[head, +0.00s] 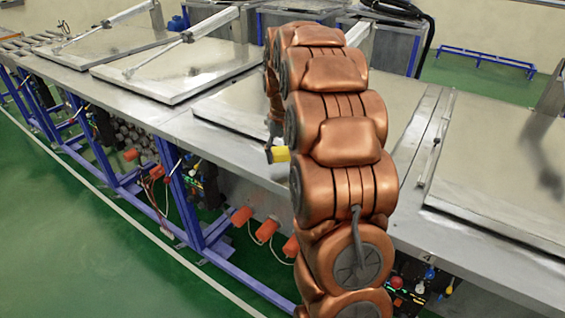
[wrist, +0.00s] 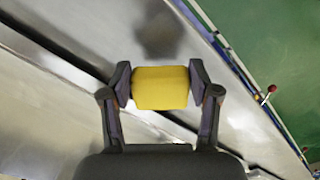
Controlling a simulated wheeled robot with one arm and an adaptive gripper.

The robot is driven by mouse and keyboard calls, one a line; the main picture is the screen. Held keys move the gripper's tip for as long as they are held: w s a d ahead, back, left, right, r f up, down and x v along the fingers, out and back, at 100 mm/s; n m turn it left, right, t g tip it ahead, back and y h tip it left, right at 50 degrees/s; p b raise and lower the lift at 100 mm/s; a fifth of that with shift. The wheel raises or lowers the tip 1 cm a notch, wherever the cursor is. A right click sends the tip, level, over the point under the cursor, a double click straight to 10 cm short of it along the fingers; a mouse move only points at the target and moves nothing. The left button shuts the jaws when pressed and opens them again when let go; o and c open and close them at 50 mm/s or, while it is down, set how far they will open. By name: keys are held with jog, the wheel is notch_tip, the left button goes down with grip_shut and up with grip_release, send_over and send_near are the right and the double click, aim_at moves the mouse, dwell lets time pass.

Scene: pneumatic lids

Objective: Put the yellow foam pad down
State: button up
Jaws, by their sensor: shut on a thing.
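The yellow foam pad (wrist: 160,88) sits between the two fingertips of my gripper (wrist: 159,86) in the wrist view, with a finger pressed on each side. My gripper (head: 274,152) there is mostly hidden behind the arm. The pad appears to be over the front part of the metal table (head: 215,142). I cannot tell how high it is above the surface.
Flat metal lids (head: 180,68) with bar-like arms lie along the table. Another lid (head: 500,170) is at the right. Blue legs (head: 180,190) and orange parts (head: 241,216) are below the table edge. Green floor (head: 60,220) is open at the left.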

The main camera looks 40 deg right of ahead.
aim_at(283, 161)
jog(key=shift+w+d, duration=0.15)
jog(key=shift+f, duration=0.2)
notch_tip(283, 161, down, 2)
jog(key=shift+f+p, duration=0.15)
jog(key=shift+p, duration=0.65)
jog(key=shift+f, duration=0.45)
jog(key=shift+f, duration=0.2)
jog(key=o, duration=1)
jog(key=shift+r, duration=0.15)
notch_tip(283, 161, up, 12)
jog(key=b, duration=0.2)
jog(key=shift+r+b, duration=0.1)
jog(key=shift+b, duration=0.25)
